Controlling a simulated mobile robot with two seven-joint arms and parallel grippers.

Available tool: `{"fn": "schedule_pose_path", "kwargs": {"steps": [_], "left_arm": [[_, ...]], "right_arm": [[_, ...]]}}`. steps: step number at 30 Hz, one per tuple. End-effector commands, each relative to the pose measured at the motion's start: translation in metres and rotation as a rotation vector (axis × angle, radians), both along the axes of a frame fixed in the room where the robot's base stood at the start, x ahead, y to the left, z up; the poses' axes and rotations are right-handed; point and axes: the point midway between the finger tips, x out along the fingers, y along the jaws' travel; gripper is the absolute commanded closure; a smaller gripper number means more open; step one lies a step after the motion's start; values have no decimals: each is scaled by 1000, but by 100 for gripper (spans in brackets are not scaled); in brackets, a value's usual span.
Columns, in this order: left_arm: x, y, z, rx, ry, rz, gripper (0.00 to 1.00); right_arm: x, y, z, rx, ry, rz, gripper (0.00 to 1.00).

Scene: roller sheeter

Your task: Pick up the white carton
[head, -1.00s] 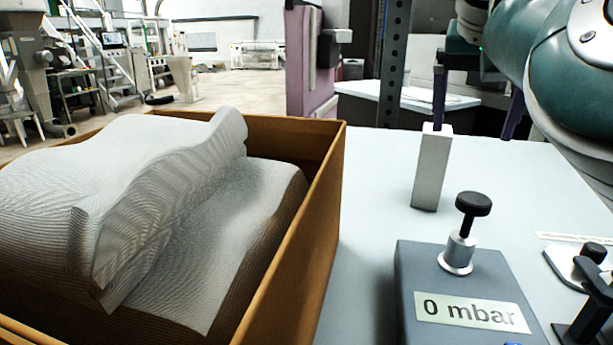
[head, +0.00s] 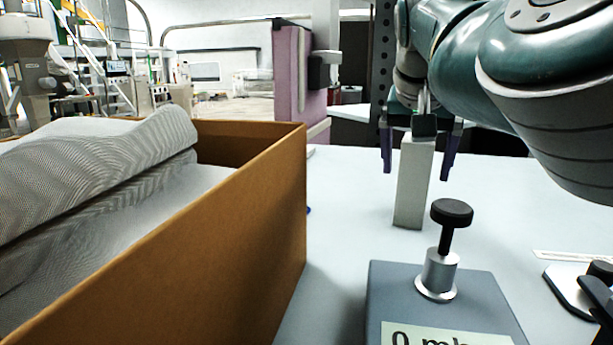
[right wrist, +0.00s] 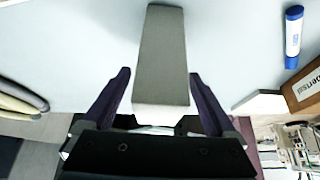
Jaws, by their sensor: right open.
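The white carton (head: 413,183) stands upright on the light table, a tall narrow box, right of the brown box in the head view. My right gripper (head: 417,168) is open, with one purple finger to each side of the carton's upper part. In the right wrist view the carton (right wrist: 161,60) lies between the open fingers of the right gripper (right wrist: 161,85), with a visible gap on both sides. I cannot tell whether the fingers are level with it in depth. My left gripper is not in view.
A brown box (head: 240,235) with grey folded cloth (head: 100,170) fills the left. A grey device (head: 400,300) with a black knob (head: 452,212) stands in front of the carton. Black fixtures are at the right edge.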

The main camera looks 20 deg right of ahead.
Motion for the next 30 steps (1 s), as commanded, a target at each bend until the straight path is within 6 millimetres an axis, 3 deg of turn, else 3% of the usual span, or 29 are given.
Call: {"fn": "schedule_pose_path", "kwargs": {"steps": [6, 14, 30], "left_arm": [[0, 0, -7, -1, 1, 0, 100], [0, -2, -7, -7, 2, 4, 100], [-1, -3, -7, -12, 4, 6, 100]], "right_arm": [[8, -8, -21, 1, 0, -1, 8], [9, -8, -21, 0, -2, 0, 8], [8, -8, -21, 0, 0, -1, 69]]}}
